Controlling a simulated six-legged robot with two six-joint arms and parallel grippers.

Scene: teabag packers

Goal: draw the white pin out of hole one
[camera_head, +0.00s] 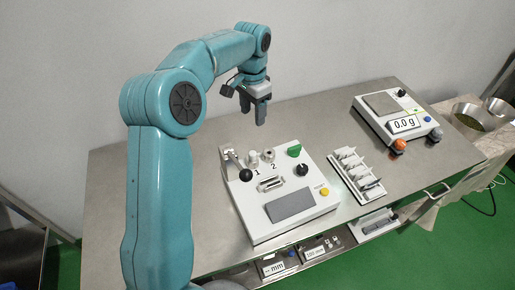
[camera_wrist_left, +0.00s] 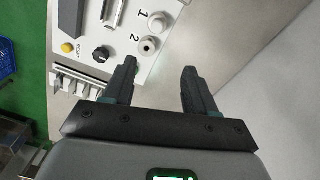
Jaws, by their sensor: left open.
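The white pin (camera_head: 253,159) appears to stand in hole one of the white machine (camera_head: 245,215), beside the printed 1. In the left wrist view the pin (camera_wrist_left: 158,22) is a pale round shape near the top. Hole two (camera_head: 268,155) is just to its right, and in the left wrist view it is a metal ring (camera_wrist_left: 150,45) with a dark centre. My left gripper (camera_head: 252,110) is open and empty, above and behind the machine. Its two dark fingers (camera_wrist_left: 160,68) are apart, with nothing between them. My right gripper is not in view.
The machine also carries a black-ball lever (camera_head: 246,175), a green knob (camera_head: 294,150), a black knob (camera_head: 302,170) and a yellow button (camera_head: 324,191). A white rack (camera_head: 357,176) stands to the right, then a scale (camera_head: 395,118) reading 0.0 g. The table's left part is clear.

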